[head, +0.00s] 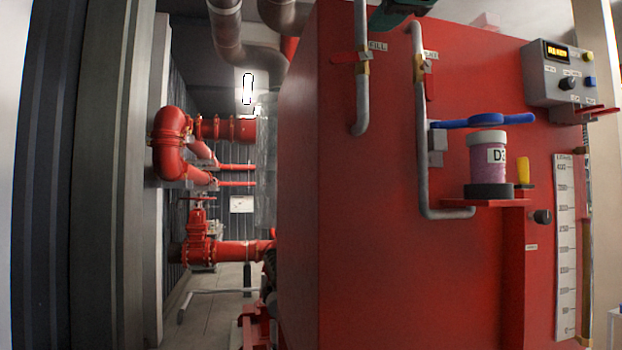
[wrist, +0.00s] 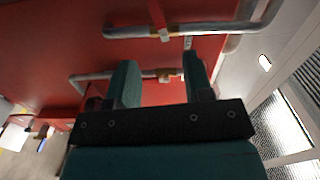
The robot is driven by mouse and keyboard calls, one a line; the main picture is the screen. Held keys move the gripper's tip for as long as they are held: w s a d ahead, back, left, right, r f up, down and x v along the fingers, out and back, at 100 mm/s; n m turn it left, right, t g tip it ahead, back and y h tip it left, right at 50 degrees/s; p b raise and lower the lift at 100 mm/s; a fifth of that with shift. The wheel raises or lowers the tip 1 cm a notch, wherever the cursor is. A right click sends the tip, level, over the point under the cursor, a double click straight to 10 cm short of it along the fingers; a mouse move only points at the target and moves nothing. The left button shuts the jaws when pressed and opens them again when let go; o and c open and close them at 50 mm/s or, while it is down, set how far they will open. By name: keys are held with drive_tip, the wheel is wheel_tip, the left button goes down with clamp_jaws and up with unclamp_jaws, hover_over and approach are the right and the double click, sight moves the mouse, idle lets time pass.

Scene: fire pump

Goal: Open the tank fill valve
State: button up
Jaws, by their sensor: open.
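The fill valve (head: 363,62) is a small brass fitting on a grey vertical pipe on the red tank, beside a "FILL" label (head: 377,46). Its red lever (head: 344,61) points left, across the pipe. In the wrist view the fill valve (wrist: 165,34) sits on the upper pipe, beyond the fingertips, with its lever pointing up. My gripper (wrist: 160,72) is open and empty, its two teal fingers apart. In the head view only a dark green part of it (head: 402,10) shows at the top edge; its fingertips cannot be made out there.
A second pipe with a brass valve (head: 420,68) and a downward red lever (head: 430,88) is right of the fill pipe. A control box (head: 555,75) is at upper right.

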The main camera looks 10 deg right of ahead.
drive_tip(key=w+a+f+n+g+y+b, duration=0.1)
drive_tip(key=w+a+f+n+y+b, duration=0.1)
drive_tip(key=a+f+n, duration=0.35)
drive_tip(key=w+a+f+n+g+y+b, duration=0.25)
drive_tip(key=f+n, duration=0.35)
drive_tip(key=f, duration=0.5)
wheel_tip(320, 180, down, 22)
drive_tip(key=s+n+g+b, duration=0.1)
drive_tip(key=n+g+b, duration=0.1)
drive_tip(key=n+g, duration=0.3)
drive_tip(key=shift+s+a+n, duration=0.2)
drive_tip(key=shift+a+n, duration=0.1)
drive_tip(key=shift+n, duration=0.55)
drive_tip(key=shift+f+h, duration=0.1)
drive_tip(key=shift+h, duration=0.15)
